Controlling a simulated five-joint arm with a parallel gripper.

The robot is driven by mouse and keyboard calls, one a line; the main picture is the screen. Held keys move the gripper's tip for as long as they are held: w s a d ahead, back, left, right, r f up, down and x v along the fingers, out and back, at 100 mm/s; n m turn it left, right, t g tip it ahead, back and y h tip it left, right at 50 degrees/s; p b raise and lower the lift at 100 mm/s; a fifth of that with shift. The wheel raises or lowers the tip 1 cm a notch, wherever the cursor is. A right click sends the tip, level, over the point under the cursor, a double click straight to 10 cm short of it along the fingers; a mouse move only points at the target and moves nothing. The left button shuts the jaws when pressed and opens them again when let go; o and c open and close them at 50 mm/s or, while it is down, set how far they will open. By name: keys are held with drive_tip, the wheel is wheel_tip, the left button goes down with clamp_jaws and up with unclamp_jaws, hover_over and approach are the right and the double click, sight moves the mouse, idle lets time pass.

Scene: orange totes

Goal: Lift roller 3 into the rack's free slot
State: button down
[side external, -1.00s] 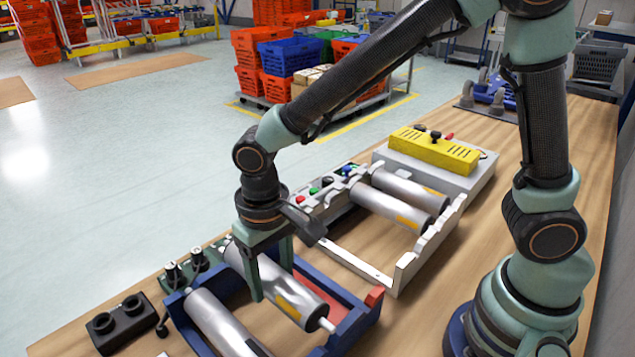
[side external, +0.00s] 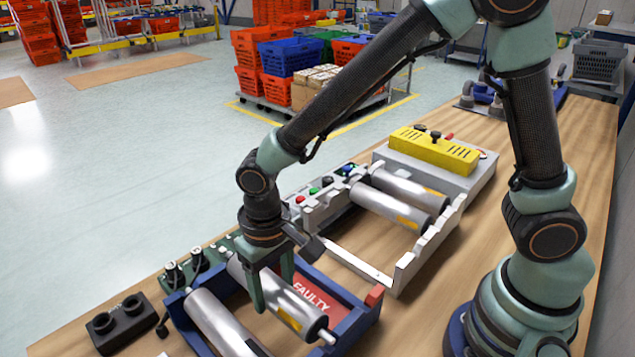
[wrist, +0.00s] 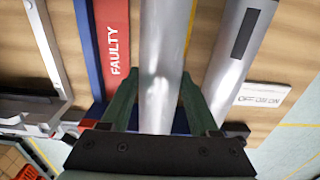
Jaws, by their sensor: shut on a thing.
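My gripper (side external: 272,288) is shut on a silver roller (side external: 302,310) with a yellow label, its fingers on both sides of it. This roller also shows between the fingers in the wrist view (wrist: 160,60); no number is legible on it. It is over the blue tray (side external: 360,318); I cannot tell whether it is clear of the tray. A second silver roller (side external: 218,322), with a black label, is alongside. The pale rack (side external: 405,272) holds two rollers (side external: 390,210) (side external: 410,190) towards its far side; its nearer part is empty.
A red FAULTY label (side external: 312,291) lies in the tray beside the held roller. A black two-knob box (side external: 118,322) and cables are at the left. A grey unit with a yellow top (side external: 433,150) stands behind the rack. Bare bench (side external: 470,270) lies right of the rack.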

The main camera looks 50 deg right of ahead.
drive_tip(key=shift+f, duration=1)
idle(0.4)
drive_tip(key=shift+c, duration=0.2)
unclamp_jaws()
wheel_tip(320, 180, up, 12)
drive_tip(key=shift+r, duration=0.1)
idle(0.5)
drive_tip(key=s+d+r+t, duration=0.1)
drive_tip(key=d+r+t, duration=0.1)
drive_tip(key=d, duration=0.8)
drive_tip(key=s+d+r+t, duration=0.2)
drive_tip(key=d+r+t, duration=0.1)
drive_tip(key=d, duration=0.7)
drive_tip(key=shift+r+t, duration=0.3)
drive_tip(key=shift+r, duration=0.6)
